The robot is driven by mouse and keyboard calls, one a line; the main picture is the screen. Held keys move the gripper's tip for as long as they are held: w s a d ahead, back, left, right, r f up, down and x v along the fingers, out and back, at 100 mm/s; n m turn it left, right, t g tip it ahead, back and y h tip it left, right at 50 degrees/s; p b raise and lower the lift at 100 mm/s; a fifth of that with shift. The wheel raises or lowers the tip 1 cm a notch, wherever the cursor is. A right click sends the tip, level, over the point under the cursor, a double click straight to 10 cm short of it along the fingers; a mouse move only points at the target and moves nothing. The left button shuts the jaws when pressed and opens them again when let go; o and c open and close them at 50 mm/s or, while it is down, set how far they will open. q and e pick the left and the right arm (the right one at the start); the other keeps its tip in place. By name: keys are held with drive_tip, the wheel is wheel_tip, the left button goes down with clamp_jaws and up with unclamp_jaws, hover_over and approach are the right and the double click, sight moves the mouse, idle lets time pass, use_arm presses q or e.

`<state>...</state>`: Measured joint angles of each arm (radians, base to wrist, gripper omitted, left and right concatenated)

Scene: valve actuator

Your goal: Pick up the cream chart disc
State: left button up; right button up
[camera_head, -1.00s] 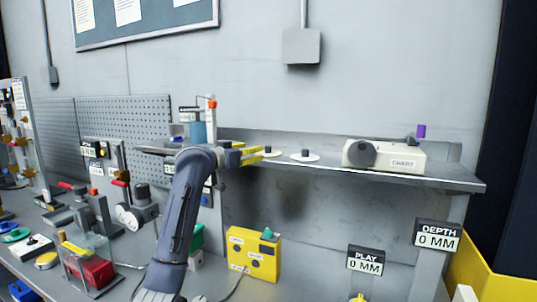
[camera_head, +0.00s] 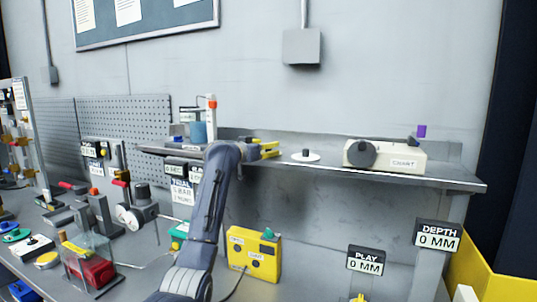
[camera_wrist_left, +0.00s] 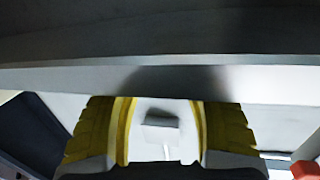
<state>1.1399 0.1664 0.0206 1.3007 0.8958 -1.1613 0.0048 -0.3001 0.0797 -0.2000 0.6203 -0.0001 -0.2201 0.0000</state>
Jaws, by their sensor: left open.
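A pale, white-to-cream disc with a dark knob (camera_head: 305,156) lies flat on the wall shelf. Whether it is the cream chart disc I cannot tell from its shade. A second similar disc, seen earlier just left of it, is now hidden behind my left gripper. My left gripper (camera_head: 268,149) is at the shelf, left of the visible disc and apart from it. Its yellow fingers are spread in the left wrist view (camera_wrist_left: 163,135), with no disc seen between them. My right gripper is not in view.
The shelf (camera_head: 440,181) holds a cream chart recorder (camera_head: 405,160) on the right and a blue container (camera_head: 198,132) on the left. A yellow box (camera_head: 254,255) stands below. A grey wall box (camera_head: 301,46) hangs above; the wall between is clear.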

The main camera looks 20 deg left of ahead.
use_arm(q)
drive_tip(key=shift+x, duration=0.85)
drive_tip(key=shift+c, duration=0.2)
clamp_jaws()
